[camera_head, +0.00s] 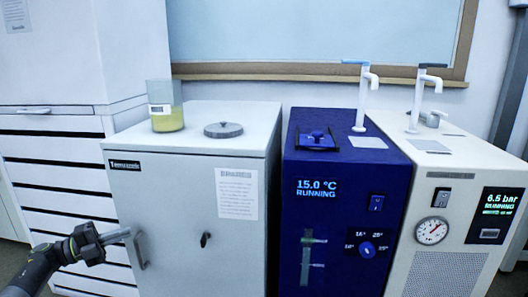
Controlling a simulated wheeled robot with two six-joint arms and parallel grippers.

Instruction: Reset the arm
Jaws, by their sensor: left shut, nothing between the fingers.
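My left gripper (118,236) comes in from the lower left. Its fingers are shut and hold nothing. The fingertips are close to the vertical handle (138,248) on the front of the grey-white cabinet (180,215); I cannot tell whether they touch it. The cabinet door appears closed, with a dark keyhole or latch to the right of the handle. My right gripper is not in view.
A container of yellow liquid (166,118) and a round grey lid (223,130) are on the cabinet top. A blue unit (340,230) reading 15.0 °C and a cream unit (445,225) reading 6.5 bar stand to the right. White drawers (55,150) are at left.

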